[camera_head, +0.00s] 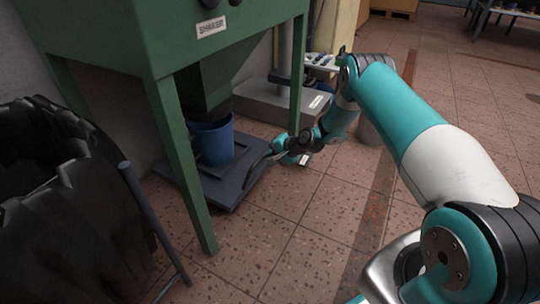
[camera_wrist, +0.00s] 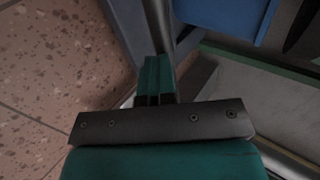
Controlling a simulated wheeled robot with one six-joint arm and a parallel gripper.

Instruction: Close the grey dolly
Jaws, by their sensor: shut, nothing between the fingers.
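The grey dolly (camera_head: 228,180) is a low flat platform on the tiled floor, partly under the green shaker. A blue bucket (camera_head: 215,140) stands on it. A thin dark bar (camera_head: 258,168) rises at a slant from the dolly's right side toward my gripper (camera_head: 278,151). My gripper is shut and empty, at the right of the dolly beside the bar's upper end; I cannot tell if they touch. In the wrist view my gripper (camera_wrist: 155,75) points at a grey bar (camera_wrist: 158,25), with part of the dolly (camera_wrist: 130,22) and the blue bucket (camera_wrist: 225,10) beyond.
The green shaker (camera_head: 160,40) stands on legs, one (camera_head: 185,165) in front of the dolly. A black ribbed bin (camera_head: 65,200) is at the left. A grey plinth (camera_head: 270,100) lies behind the dolly. The floor (camera_head: 290,250) in front and right is clear.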

